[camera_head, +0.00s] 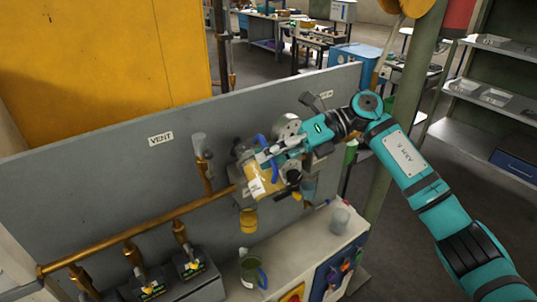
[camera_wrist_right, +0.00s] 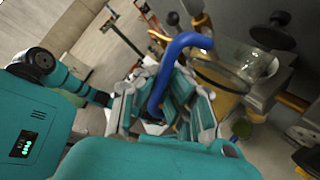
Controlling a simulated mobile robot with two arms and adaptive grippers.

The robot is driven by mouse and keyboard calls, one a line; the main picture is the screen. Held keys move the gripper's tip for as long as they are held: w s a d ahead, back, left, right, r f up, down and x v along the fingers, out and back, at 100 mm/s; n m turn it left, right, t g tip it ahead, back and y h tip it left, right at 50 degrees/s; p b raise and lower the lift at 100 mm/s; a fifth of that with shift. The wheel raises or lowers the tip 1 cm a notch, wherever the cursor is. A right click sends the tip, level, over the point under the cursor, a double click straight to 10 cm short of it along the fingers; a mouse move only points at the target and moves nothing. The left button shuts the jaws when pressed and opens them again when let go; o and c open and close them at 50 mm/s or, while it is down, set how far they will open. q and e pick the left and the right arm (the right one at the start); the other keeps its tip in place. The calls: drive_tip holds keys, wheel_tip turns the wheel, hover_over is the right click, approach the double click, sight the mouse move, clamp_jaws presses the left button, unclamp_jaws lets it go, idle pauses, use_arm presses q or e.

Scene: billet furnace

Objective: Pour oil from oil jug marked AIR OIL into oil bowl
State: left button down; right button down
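An oil jug with amber oil, a white label and a blue handle (camera_head: 258,186) is in the middle of the head view, in front of the grey panel. The label is too small to read. My right gripper (camera_head: 268,154) is closed around the blue handle and holds the jug above the cabinet. The blue handle (camera_wrist_right: 178,62) lies between the fingers in the right wrist view, with the amber jug body (camera_wrist_right: 214,82) beyond. A small amber cup (camera_head: 248,221) sits below the jug on the panel; I cannot tell if it is the oil bowl. My left gripper is not in view.
A second jug with a blue handle (camera_head: 251,273) and a grey cup (camera_head: 341,215) stand on the white cabinet (camera_head: 292,250). A copper pipe (camera_head: 160,222) crosses the panel (camera_head: 90,175). Valves and gauges crowd around my right gripper.

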sight(263, 142)
drive_tip(key=shift+w+a+r+m+p, duration=0.15)
drive_tip(key=shift+w+r+m+p, duration=0.1)
drive_tip(key=shift+r+p, duration=0.3)
drive_tip(key=shift+w+a+r+m+p, duration=0.15)
drive_tip(key=shift+w+r+m+p, duration=0.15)
drive_tip(key=shift+p, duration=0.4)
idle(1.9)
drive_tip(key=shift+w+a+r+m+g+h, duration=0.25)
drive_tip(key=shift+r+m+g+h, duration=0.1)
drive_tip(key=shift+r+g+h, duration=0.1)
idle(2.7)
drive_tip(key=shift+f, duration=0.1)
idle(0.7)
drive_tip(key=b, duration=0.1)
drive_tip(key=f+n+b, duration=0.1)
drive_tip(key=b, duration=0.1)
drive_tip(key=shift+s+d+f+t+y, duration=0.25)
drive_tip(key=shift+s+d+t, duration=0.1)
drive_tip(key=shift+s, duration=0.05)
drive_tip(key=shift+s+d+f+n+b, duration=0.15)
drive_tip(key=shift+s+n+b, duration=0.15)
drive_tip(key=shift+b, duration=0.95)
